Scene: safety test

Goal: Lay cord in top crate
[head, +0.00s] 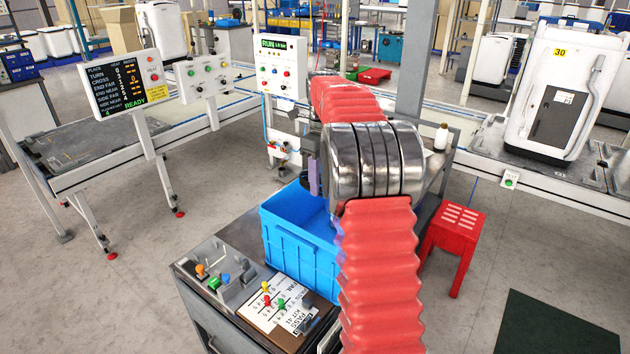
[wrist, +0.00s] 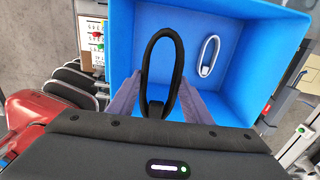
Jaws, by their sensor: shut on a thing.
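The blue crate (head: 285,240) stands on a grey cabinet, partly hidden behind my arm in the head view. In the wrist view the crate (wrist: 255,105) lies below my gripper, its inside facing me. My gripper (wrist: 158,105) is shut on a black looped cord (wrist: 150,65), held over the crate's opening. The cord's loop points away from the fingers. A smaller white looped cord (wrist: 208,55) lies inside the crate to the right, apart from the black one. In the head view the gripper's fingers are mostly hidden by my arm. Whether the black cord touches the crate cannot be told.
On the cabinet beside the crate are a tray of coloured knobs (head: 212,275) and a board with pegs (head: 278,303). A red stool (head: 455,240) stands right of the cabinet. A conveyor with a white appliance (head: 560,90) runs behind. The floor at left is clear.

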